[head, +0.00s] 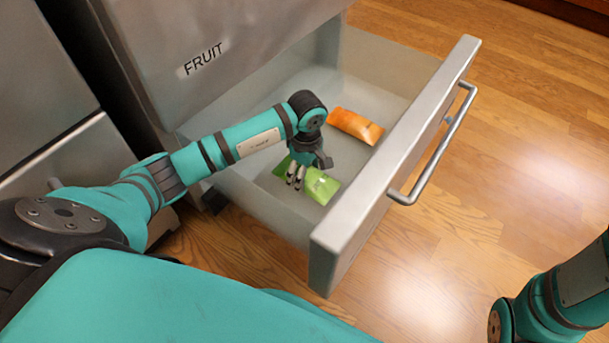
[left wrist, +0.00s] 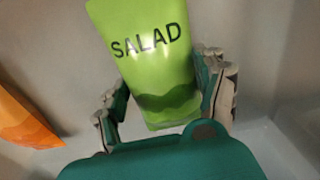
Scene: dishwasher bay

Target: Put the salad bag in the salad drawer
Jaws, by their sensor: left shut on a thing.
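The green salad bag (head: 321,187) is inside the open drawer (head: 398,155), low over or on its floor; I cannot tell whether it touches. My left gripper (head: 296,182) reaches down into the drawer and is shut on the bag. In the left wrist view the salad bag (left wrist: 152,60), with the word SALAD on it, sits between the fingers of the left gripper (left wrist: 168,100). The drawer's own label is not visible. My right gripper is not in view; only part of my right arm shows at the lower right.
An orange bag (head: 355,126) lies in the drawer, farther back and right of the salad bag; it also shows in the left wrist view (left wrist: 22,120). A closed front marked FRUIT (head: 203,58) is above the drawer. Wooden floor (head: 530,140) lies clear to the right.

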